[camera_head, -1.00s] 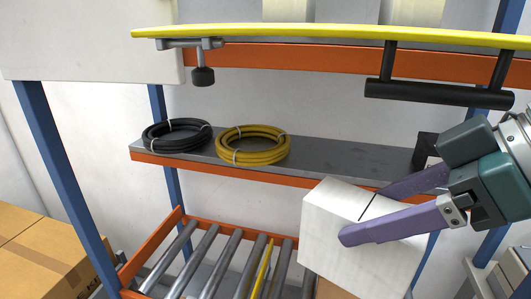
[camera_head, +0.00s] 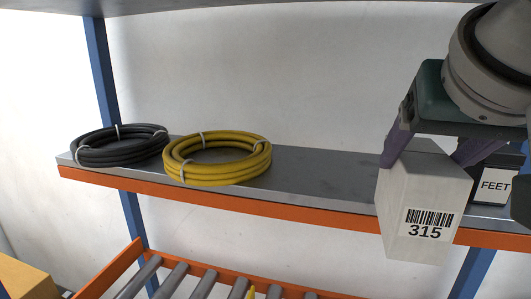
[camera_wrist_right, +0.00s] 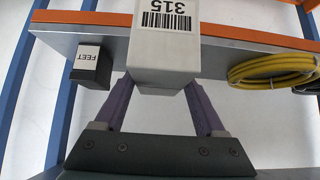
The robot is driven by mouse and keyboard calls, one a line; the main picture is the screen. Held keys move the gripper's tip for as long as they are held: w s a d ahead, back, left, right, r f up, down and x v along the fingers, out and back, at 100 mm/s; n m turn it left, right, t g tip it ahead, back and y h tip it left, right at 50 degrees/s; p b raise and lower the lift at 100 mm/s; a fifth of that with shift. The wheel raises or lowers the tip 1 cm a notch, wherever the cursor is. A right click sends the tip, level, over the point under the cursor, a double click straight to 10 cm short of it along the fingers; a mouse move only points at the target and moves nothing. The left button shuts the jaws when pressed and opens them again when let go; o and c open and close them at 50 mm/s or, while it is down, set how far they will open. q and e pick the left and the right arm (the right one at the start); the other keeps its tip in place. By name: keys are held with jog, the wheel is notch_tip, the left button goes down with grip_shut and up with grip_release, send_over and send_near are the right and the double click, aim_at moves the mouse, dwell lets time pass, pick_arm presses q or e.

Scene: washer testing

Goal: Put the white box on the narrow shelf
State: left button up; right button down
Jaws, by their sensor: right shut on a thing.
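My right gripper (camera_head: 430,155) points down and is shut on the white box (camera_head: 422,210), with a finger on either side of its upper part. The box is upright, and its front face carries a barcode label reading 315. It overlaps the front edge of the narrow shelf (camera_head: 320,175) near the right end, and its lower part hangs below the orange edge in the picture. I cannot tell whether it touches the shelf. The right wrist view shows the box (camera_wrist_right: 165,50) between both fingers (camera_wrist_right: 160,100). My left gripper is not in view.
A black coil (camera_head: 120,145) and a yellow coil (camera_head: 218,158) lie on the shelf's left part. A dark box labelled FEET (camera_head: 495,186) stands right of the white box. The shelf is clear between yellow coil and white box. A roller conveyor (camera_head: 170,282) is below.

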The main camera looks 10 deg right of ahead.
aim_at(417, 145)
jog(key=w, duration=0.1)
jog(key=w+d+b, duration=0.1)
jog(key=w+b, duration=0.1)
jog(key=shift+w+d+f, duration=0.15)
jog(key=shift+w+d, duration=0.05)
jog(key=shift+d, duration=0.2)
pick_arm(q)
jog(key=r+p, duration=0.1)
jog(key=p, duration=0.3)
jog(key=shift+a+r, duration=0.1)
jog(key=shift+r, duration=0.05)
pick_arm(e)
jog(key=w+d+f, duration=0.1)
jog(key=w+d, duration=0.4)
jog(key=w, duration=0.7)
jog(key=shift+d, duration=0.4)
jog(key=shift+f, duration=0.25)
grip_release()
